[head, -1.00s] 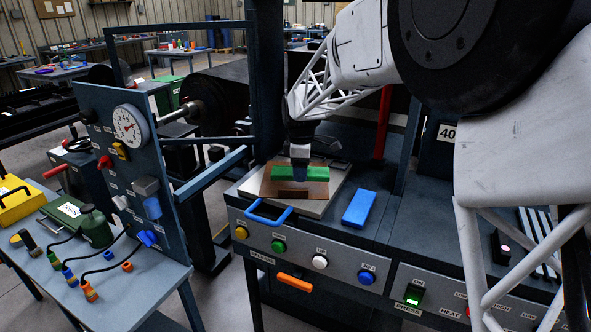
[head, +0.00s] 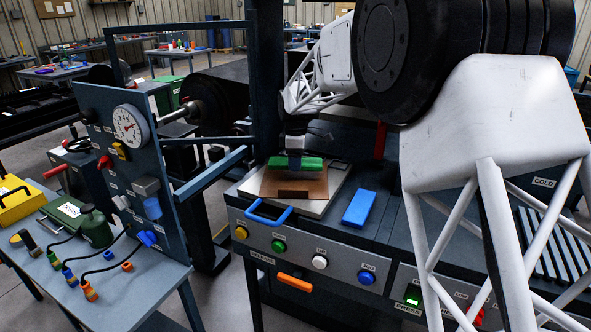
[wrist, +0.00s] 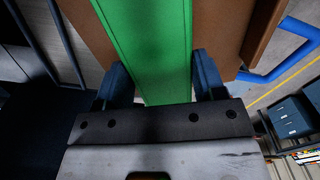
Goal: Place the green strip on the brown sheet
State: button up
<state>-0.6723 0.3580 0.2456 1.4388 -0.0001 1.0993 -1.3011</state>
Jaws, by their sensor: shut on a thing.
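My gripper (head: 295,163) is shut on the green strip (head: 313,162), fingers on either side of it. In the wrist view the green strip (wrist: 150,45) runs lengthwise between my fingers (wrist: 162,82). The brown sheet (head: 313,187) lies on a pale plate (head: 318,207) on the press bench. In the head view the strip overlaps the sheet's far edge; I cannot tell whether it touches it. In the wrist view brown sheet (wrist: 220,40) shows on both sides of the strip. A darker brown piece (head: 292,193) shows at the sheet's near part.
A blue handle (head: 266,213) sticks out at the plate's front left. A blue block (head: 359,209) lies on the bench to the right. Buttons line the bench front. A blue gauge panel (head: 150,180) stands to the left. A dark upright rises close behind the plate.

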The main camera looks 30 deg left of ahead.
aim_at(296, 176)
jog(key=shift+f, duration=1.75)
jog(key=shift+f, duration=0.1)
jog(key=o, duration=1.1)
jog(key=shift+c, duration=0.2)
notch_tip(296, 176, up, 12)
jog(key=shift+r, duration=0.1)
